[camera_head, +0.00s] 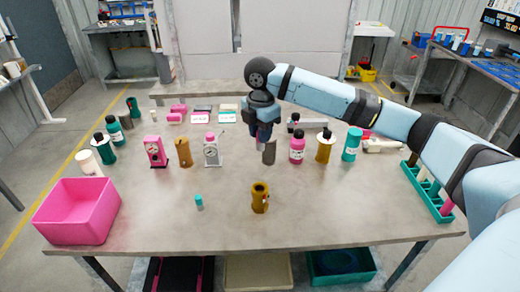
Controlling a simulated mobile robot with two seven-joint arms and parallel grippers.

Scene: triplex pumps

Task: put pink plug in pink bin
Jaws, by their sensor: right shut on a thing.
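A small pink plug-like cap (210,135) shows on top of a grey gauge-fronted body (211,154) left of the middle of the table. The pink bin (80,215) is an open box at the table's left front, and its visible inside looks empty. My right gripper (264,140) points down from above the table's middle, right of that grey body. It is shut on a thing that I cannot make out. Its fingers overlap the top of a grey cylinder (270,155); whether they touch it is unclear. My left gripper is out of view.
A teal plug (199,202) and an ochre hollow body (260,198) stand at the front of the table (320,220). Pink (297,149), ochre (324,148) and teal (351,147) bottles stand right of my gripper. A green rack (430,194) is at the right edge.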

